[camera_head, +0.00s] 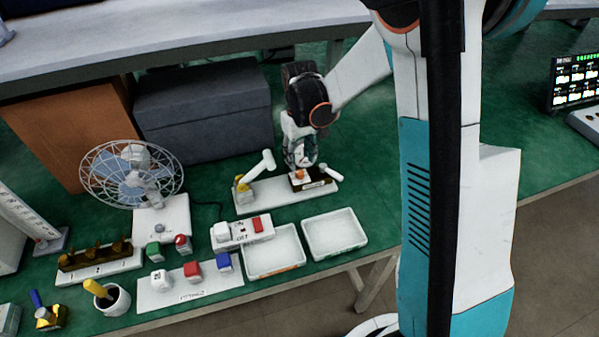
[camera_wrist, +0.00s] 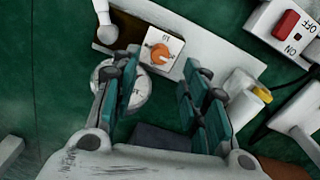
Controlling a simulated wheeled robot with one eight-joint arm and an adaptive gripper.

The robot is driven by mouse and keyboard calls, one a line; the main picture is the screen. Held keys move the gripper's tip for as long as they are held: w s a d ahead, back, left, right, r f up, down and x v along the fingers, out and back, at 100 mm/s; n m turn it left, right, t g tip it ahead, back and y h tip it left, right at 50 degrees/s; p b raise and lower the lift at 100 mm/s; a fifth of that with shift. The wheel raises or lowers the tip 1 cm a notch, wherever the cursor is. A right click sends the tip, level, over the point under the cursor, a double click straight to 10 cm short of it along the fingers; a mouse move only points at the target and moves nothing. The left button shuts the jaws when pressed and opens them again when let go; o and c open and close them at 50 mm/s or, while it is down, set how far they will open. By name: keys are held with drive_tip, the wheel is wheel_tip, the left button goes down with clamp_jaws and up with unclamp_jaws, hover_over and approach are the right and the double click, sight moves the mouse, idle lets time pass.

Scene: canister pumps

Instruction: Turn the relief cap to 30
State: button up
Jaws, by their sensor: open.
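The relief cap (camera_wrist: 158,53) is a small orange knob on a square white plate with dark marks, too small to read. In the head view the cap (camera_head: 299,174) shows as an orange spot at the right part of a white pump base (camera_head: 262,197). My gripper (camera_wrist: 163,72) is open and empty, with its teal fingers apart on the left and right of the picture. The cap lies just beyond and between the fingertips, with no clear contact. In the head view my gripper (camera_head: 301,155) points down right above the cap and hides part of the pump.
White levers (camera_head: 262,164) stand close on both sides of my gripper. A switch box (camera_head: 243,231) with a red rocker and two white trays (camera_head: 334,233) lie in front. A fan (camera_head: 135,175) stands left, and a grey box (camera_head: 205,115) behind.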

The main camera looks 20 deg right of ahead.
sight(300, 172)
wheel_tip(300, 172, down, 6)
drive_tip(key=shift+f+b, duration=0.1)
drive_tip(key=shift+b, duration=0.75)
clamp_jaws()
